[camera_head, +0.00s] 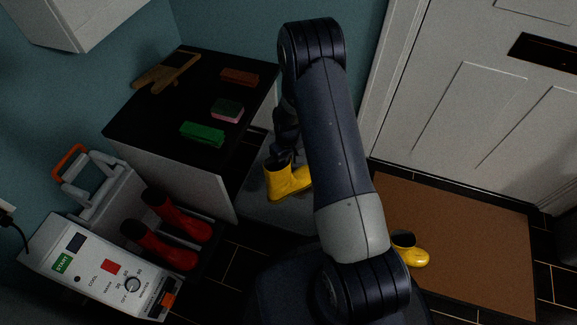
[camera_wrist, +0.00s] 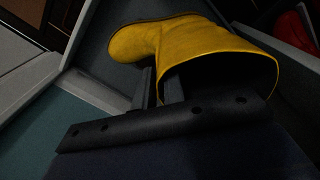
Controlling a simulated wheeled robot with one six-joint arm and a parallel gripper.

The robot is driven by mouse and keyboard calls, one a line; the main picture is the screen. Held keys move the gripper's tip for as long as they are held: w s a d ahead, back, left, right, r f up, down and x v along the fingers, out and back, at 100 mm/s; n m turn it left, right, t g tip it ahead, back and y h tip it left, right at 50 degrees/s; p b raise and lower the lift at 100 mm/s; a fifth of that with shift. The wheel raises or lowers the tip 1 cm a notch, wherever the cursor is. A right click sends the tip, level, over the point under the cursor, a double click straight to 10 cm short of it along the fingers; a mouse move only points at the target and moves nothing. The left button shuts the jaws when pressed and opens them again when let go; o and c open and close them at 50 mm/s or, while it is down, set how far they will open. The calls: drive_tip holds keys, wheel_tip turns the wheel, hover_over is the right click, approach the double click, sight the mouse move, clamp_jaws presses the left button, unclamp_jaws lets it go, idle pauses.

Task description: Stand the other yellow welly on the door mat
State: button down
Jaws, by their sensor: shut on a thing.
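One yellow welly (camera_head: 283,181) is held by its top edge in my gripper (camera_head: 287,153), beside the dark-topped cabinet. In the wrist view the same welly (camera_wrist: 215,55) fills the upper middle, its opening towards the lower right and its toe to the left. My gripper (camera_wrist: 160,88) is shut on its rim. I cannot tell whether its sole touches the grey surface below. Another yellow welly (camera_head: 410,253) stands on the brown door mat (camera_head: 472,245), at the mat's left side, partly hidden by my arm.
A dark-topped cabinet (camera_head: 160,120) carries a wooden item (camera_head: 166,73), a green brush or block (camera_head: 203,134), a sponge (camera_head: 228,110) and a red-brown block (camera_head: 240,77). Red wellies (camera_head: 160,246) stand near a white control panel (camera_head: 95,270). The mat's right part is clear before the white door (camera_head: 470,110).

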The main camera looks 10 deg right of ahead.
drive_tip(key=shift+f+b, duration=3.2)
drive_tip(key=shift+f, duration=2)
drive_tip(key=c, duration=1.4)
unclamp_jaws()
wheel_tip(320, 180, up, 11)
drive_tip(key=p, duration=0.4)
drive_tip(key=shift+a+f, duration=0.1)
